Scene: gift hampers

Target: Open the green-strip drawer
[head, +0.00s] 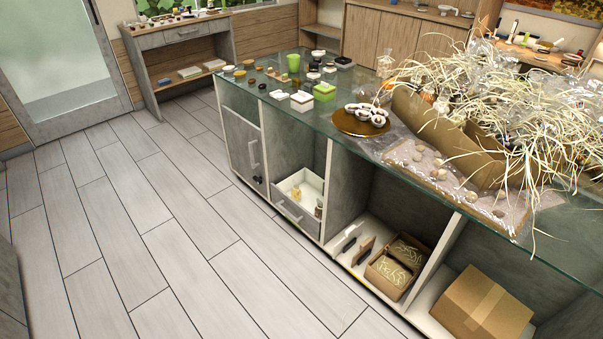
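No green strip can be made out on any drawer front. A grey drawer (296,215) with a metal handle sits low in the glass-topped counter, under an empty open space. It appears pulled out, with its white inside and a few small items showing. Left of it is a tall grey front (242,146) with a vertical handle, shut. The side table at the back left has a shut drawer (183,34) with a handle. Neither of my grippers is in view.
The glass counter top (345,85) holds small jars, boxes, a gold plate (360,122) and a large straw-filled hamper (440,130). Lower shelves hold a divided wooden box (386,276) and a cardboard box (483,303). The tiled floor (150,220) at left is clear.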

